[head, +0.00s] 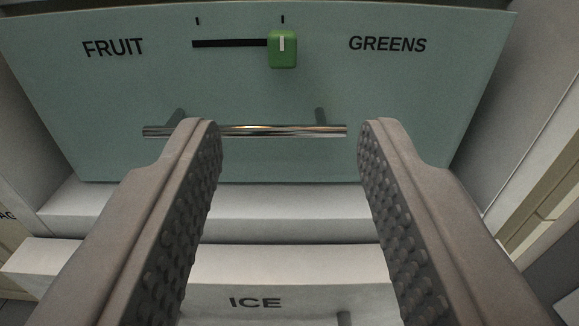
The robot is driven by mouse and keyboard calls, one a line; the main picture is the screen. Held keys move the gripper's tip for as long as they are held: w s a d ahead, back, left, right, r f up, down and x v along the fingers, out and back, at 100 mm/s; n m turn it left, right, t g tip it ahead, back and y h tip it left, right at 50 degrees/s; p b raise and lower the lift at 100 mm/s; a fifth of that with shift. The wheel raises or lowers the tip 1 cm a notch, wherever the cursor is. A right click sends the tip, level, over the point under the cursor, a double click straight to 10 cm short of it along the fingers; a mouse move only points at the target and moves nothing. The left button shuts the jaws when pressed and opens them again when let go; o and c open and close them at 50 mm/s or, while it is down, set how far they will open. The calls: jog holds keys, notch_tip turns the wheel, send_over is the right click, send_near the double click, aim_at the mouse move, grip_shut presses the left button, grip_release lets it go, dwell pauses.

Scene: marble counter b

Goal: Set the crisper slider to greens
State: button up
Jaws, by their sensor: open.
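The crisper drawer front (270,90) is a flat teal panel labelled FRUIT (113,48) on the left and GREENS (388,44) on the right. The green slider knob (282,50) with a white mark sits at the right end of the dark slot (228,43), on the GREENS side, under the right tick mark. My gripper (290,128) is open and empty, its two fingers wide apart. The fingertips appear in the picture below the knob, over the chrome handle bar; I cannot tell how far they are from the panel.
The chrome handle bar (285,131) runs across the panel below the slider. A white drawer front labelled ICE (255,302) lies below. Pale side walls stand left and right of the teal panel. The space between my fingers is clear.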

jog(key=s, duration=0.3)
dwell(0.5)
jog(key=s+a+r+h, duration=0.1)
jog(key=s+a+r, duration=0.3)
jog(key=s+r, duration=1)
jog(key=s+a+r, duration=0.1)
jog(key=s+r, duration=0.2)
jog(key=s, duration=0.7)
jog(key=s+a+r+y, duration=0.1)
jog(key=s+a+r, duration=0.1)
jog(key=s, duration=0.8)
jog(key=shift+s+a+r+g, duration=0.15)
jog(key=shift+a+r+g, duration=0.15)
jog(key=shift+r, duration=0.6)
dwell(1.1)
